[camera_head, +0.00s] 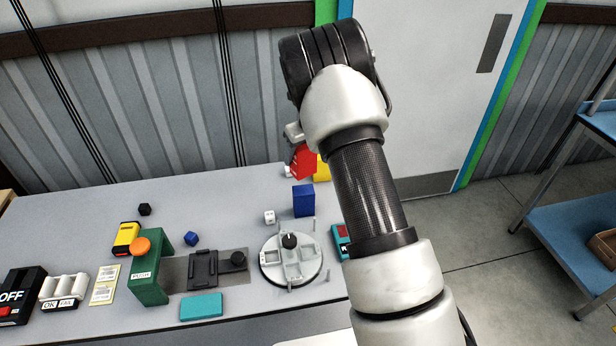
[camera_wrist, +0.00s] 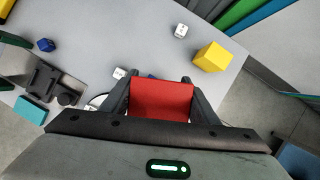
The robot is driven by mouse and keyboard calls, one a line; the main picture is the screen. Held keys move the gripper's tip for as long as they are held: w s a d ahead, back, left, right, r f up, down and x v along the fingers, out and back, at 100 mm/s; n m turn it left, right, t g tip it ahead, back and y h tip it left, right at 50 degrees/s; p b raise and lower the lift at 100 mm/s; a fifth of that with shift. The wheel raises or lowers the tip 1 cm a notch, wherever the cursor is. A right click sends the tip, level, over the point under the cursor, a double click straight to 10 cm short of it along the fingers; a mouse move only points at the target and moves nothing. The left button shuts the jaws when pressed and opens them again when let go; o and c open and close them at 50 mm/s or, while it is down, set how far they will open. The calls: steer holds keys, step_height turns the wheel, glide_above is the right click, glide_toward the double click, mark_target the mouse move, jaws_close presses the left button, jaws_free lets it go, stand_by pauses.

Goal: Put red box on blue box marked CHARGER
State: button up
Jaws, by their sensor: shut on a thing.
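My gripper (camera_wrist: 160,84) is shut on the red box (camera_wrist: 162,98), with one dark finger on each side of it. In the head view the red box (camera_head: 302,163) shows tilted, partly covered by my arm, above and just behind the blue box. The blue box (camera_head: 303,201) stands upright on the table near its right side. No CHARGER marking can be read on it from here. In the wrist view the red box hides nearly all of what lies beneath it, with only a sliver of blue at its far edge.
A yellow block (camera_head: 322,171) stands behind the blue box at the right. A white cube (camera_head: 269,217) is left of it, and a round grey dial fixture (camera_head: 291,258) with upright pegs is in front. A green stand (camera_head: 148,280) and a small blue cube (camera_head: 191,239) are farther left.

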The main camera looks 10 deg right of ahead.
mark_target(300, 171)
steer(key=shift+f, duration=3.6)
steer(key=shift+f, duration=0.2)
steer(key=o, duration=1.1)
steer(key=shift+r, duration=0.1)
